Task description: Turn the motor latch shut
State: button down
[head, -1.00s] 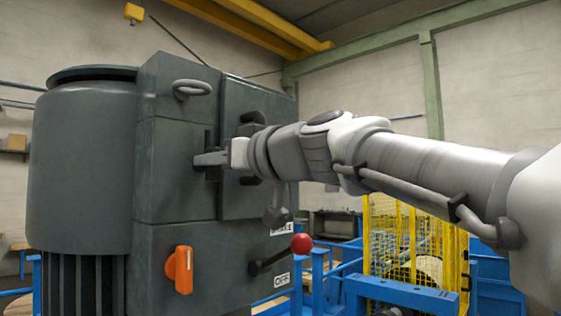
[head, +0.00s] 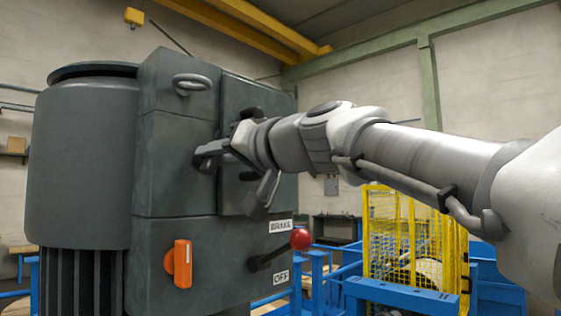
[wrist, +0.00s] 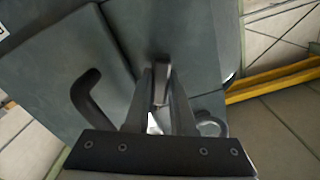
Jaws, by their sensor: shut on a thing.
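The motor housing (head: 173,165) is a dark grey box beside a round finned motor body, at the left in the head view. My gripper (head: 205,158) reaches its front face from the right, at the seam beside the door panel. In the wrist view, my gripper (wrist: 160,98) has its two fingers closed around a small grey latch lever (wrist: 161,90). The fingers and wrist are rolled at a slant to the housing. In the head view the fingers mostly hide the latch, so its exact angle cannot be told.
A black door handle (wrist: 88,98) sits close beside the fingers, and a lifting eye (head: 191,83) is above. Below are an orange switch handle (head: 179,264) and a red-knobbed lever (head: 301,239) by the BRAKE and OFF labels. A yellow cage (head: 415,240) stands behind right.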

jog(key=m, duration=0.6)
jog(key=shift+w+d+f+m, duration=0.1)
jog(key=shift+m, duration=0.2)
jog(key=m, duration=0.6)
jog(key=shift+f+p, duration=0.15)
jog(key=shift+p, duration=0.15)
jog(key=shift+m, duration=0.3)
jog(key=c, duration=0.8)
grip_release()
jog(key=shift+o, duration=0.2)
jog(key=b+v, duration=0.3)
jog(key=v, duration=1.4)
jog(key=shift+d+b, duration=0.25)
jog(key=shift+b, duration=0.1)
